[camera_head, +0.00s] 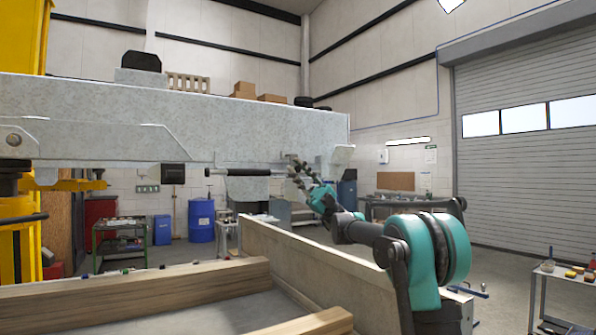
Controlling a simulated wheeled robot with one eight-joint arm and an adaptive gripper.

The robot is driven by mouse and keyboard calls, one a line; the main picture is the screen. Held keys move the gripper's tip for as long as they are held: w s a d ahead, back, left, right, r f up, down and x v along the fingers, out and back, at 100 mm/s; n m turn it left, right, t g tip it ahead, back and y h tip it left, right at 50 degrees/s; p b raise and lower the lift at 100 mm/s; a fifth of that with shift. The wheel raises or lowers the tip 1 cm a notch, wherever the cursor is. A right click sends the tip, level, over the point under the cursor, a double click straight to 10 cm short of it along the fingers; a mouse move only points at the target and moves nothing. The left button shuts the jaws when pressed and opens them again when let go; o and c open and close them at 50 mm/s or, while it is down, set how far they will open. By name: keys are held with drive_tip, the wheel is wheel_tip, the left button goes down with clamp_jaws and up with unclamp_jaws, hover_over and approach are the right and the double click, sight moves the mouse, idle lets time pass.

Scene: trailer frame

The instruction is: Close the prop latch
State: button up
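The trailer frame (240,125) is a long grey galvanized beam across the left and middle of the head view. Under its right part a dark horizontal rod (240,172) runs beside a grey bracket (253,188). I cannot clearly make out which part is the prop latch. My arm reaches up from the lower right, and my gripper (298,170) is at the lower edge of the frame, just right of the rod's end. The fingers are small and dark against the frame. I cannot tell whether they touch it, hold anything, or are open or shut.
Wooden boards (150,292) stand in the foreground below the frame. A yellow lift post (22,240) is at the left. Blue drums (201,219), a green cart (119,240) and a workbench (395,207) stand behind. A small tool table (562,277) is at the right; floor before the shutter door is open.

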idle(0.3)
drive_tip(key=v, duration=1.2)
